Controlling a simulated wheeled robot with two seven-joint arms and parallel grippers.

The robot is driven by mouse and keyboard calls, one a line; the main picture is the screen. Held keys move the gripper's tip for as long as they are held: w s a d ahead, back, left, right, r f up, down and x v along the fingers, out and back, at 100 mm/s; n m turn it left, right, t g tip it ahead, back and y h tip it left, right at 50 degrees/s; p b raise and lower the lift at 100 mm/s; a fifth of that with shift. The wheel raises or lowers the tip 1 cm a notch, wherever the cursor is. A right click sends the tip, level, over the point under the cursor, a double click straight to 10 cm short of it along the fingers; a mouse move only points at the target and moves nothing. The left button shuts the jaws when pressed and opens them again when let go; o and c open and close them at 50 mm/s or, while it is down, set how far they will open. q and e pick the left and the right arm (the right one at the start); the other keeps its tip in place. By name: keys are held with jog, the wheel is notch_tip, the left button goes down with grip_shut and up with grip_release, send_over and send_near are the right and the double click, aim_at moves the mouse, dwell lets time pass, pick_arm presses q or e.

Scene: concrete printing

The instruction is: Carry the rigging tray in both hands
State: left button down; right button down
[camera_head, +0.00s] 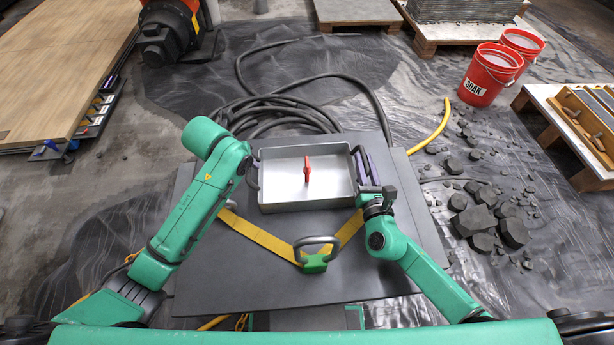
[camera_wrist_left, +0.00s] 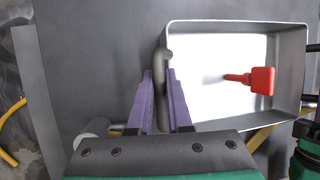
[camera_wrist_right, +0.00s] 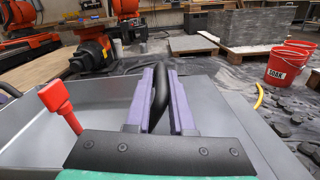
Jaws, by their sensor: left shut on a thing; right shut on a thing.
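The rigging tray (camera_head: 278,182) is a shallow grey metal box with a dark handle at each side. It looks level over a dark flat top, and I cannot tell whether it touches that top. A red T-shaped piece (camera_head: 307,170) stands inside it. My left gripper (camera_head: 252,164) is at the left side; in the left wrist view its purple fingers (camera_wrist_left: 161,82) are shut around the left handle (camera_wrist_left: 161,50). My right gripper (camera_head: 361,165) is at the right side; in the right wrist view its fingers (camera_wrist_right: 161,78) are shut around the right handle (camera_wrist_right: 160,105).
The dark flat top (camera_head: 225,284) lies under the tray, with a yellow strap (camera_head: 262,237) and green buckle (camera_head: 315,263) in front. Coiled black hose (camera_head: 275,112) lies behind. Rubble (camera_head: 484,217), red buckets (camera_head: 490,75) and a pallet (camera_head: 560,110) stand right; boards (camera_head: 60,70) left.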

dwell(0.6)
